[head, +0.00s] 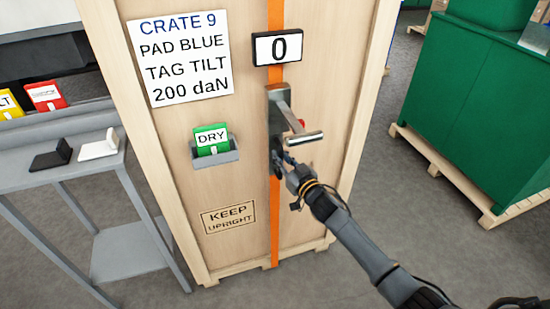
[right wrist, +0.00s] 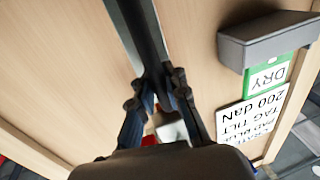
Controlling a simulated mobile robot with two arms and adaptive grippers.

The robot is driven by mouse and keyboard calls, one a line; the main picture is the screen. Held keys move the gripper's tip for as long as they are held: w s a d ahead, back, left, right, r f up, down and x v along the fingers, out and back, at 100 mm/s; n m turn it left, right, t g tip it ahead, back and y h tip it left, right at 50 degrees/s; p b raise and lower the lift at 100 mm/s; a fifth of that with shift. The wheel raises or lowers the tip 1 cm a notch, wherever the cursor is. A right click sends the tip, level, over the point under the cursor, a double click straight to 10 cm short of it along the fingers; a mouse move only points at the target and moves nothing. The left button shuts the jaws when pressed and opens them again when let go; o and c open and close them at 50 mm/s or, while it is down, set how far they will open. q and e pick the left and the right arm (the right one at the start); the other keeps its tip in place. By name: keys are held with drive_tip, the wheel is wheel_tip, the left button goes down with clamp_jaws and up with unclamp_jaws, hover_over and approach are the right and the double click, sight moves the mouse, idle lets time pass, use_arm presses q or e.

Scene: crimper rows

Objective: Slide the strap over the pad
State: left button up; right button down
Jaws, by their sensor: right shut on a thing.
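An orange strap (head: 275,222) runs down the front of a pale wooden crate (head: 243,105). A silver strap tool (head: 283,110) with a side lever and a red spot sits over it. My right gripper (head: 279,161) is at the tool's lower end, shut on a dark grey bar (right wrist: 140,30), which also shows in the right wrist view. Its fingers hide part of the bar, so I cannot tell how it joins the tool. The crate's label (head: 180,58) reads PAD BLUE and 200 daN. I see no blue pad on the crate. My left gripper is out of view.
A display reading 0 (head: 277,47) is above the tool. A grey holder (head: 215,155) with a green DRY card (head: 211,139) is left of the strap. A grey table (head: 40,185) bears a black piece (head: 50,155) and a white piece (head: 98,146). A green container (head: 480,90) stands right.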

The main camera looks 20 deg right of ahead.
drive_tip(key=d, duration=1.2)
drive_tip(key=shift+w+f, duration=0.15)
drive_tip(key=shift+f, duration=0.05)
drive_tip(key=c, duration=1.4)
unclamp_jaws()
drive_tip(key=shift+d, duration=0.15)
drive_tip(key=shift+c, duration=0.2)
drive_tip(key=shift+o, duration=0.5)
drive_tip(key=shift+s+d+r, duration=0.1)
drive_tip(key=shift+s+r, duration=0.05)
drive_tip(key=shift+s, duration=0.05)
drive_tip(key=v, duration=1.2)
